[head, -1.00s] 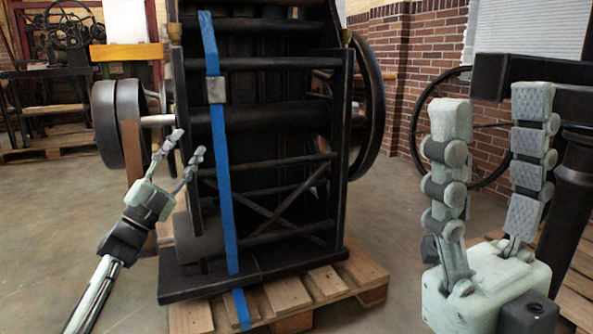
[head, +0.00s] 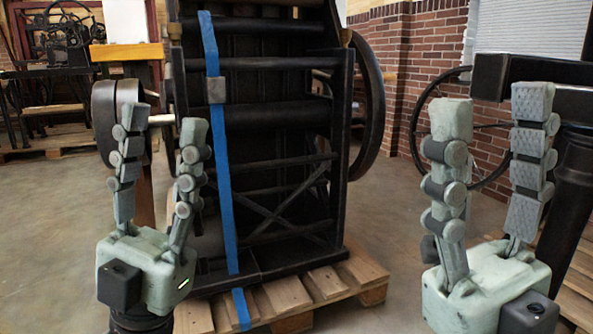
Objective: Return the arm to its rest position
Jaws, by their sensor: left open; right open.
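My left gripper (head: 163,125) stands upright at the left of the head view, close to the camera, its two grey-green fingers pointing up and apart. It is open and empty. It covers part of the black press (head: 275,150) and of the wheels on the press's left side. My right gripper (head: 490,115) stands upright at the right of the view in much the same pose. It is also open and empty, with bare space between its fingers.
The press stands on a wooden pallet (head: 375,268), with a blue strap (head: 222,150) down its front. A large black wheel (head: 372,110) is on its right side. Another dark machine (head: 572,180) is behind my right gripper. Bare floor (head: 385,215) lies between them.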

